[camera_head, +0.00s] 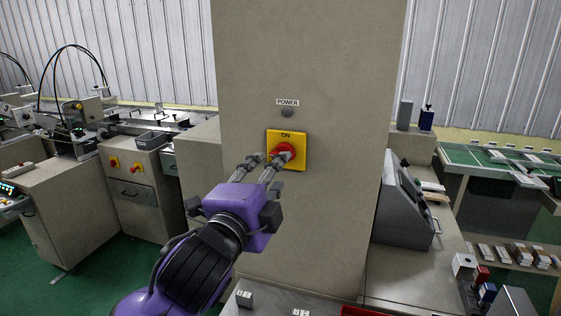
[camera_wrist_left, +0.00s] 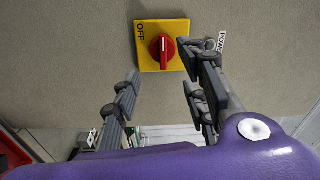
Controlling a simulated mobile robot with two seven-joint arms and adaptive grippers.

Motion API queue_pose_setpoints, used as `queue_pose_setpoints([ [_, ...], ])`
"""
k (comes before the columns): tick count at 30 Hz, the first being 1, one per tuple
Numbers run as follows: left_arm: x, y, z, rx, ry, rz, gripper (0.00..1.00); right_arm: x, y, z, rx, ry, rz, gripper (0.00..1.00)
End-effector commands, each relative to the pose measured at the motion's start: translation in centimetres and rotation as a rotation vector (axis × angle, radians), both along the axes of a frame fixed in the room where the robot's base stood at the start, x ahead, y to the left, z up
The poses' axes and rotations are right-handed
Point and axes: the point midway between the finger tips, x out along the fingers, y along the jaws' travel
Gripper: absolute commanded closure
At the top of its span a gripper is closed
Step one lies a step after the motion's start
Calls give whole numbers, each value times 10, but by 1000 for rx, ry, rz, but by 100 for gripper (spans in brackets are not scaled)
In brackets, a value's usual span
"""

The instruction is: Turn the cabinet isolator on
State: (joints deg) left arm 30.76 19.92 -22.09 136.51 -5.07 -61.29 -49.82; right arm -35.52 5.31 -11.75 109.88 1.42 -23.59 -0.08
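The isolator is a yellow square plate (camera_head: 300,160) with a red rotary knob (camera_head: 286,149) on the beige cabinet front (camera_head: 330,220). "ON" is printed at the plate's top. In the left wrist view, the knob (camera_wrist_left: 162,47) has a white mark lying up and down the picture, and "OFF" shows at the plate's left edge. My left gripper (camera_head: 267,158) is open and empty before the plate, its fingers apart. One fingertip overlaps the knob in the head view; I cannot tell whether it touches. My right gripper is not in view.
A round grey lamp (camera_head: 287,112) sits under a "POWER" label (camera_head: 288,102) above the isolator and looks unlit. A grey slanted console (camera_head: 403,205) stands right of the cabinet. Another cabinet with drawers (camera_head: 137,190) is at the left.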

Motion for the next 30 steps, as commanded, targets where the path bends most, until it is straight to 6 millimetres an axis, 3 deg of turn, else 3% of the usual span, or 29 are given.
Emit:
queue_pose_setpoints([
  [3,-5,3,2,139,-22,23,60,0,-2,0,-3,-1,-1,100],
  [7,-3,4,0,193,-27,34,60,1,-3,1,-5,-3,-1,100],
  [21,60,-16,1,192,-27,35,60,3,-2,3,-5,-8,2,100],
  [30,68,-19,0,191,-26,34,60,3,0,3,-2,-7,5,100],
])
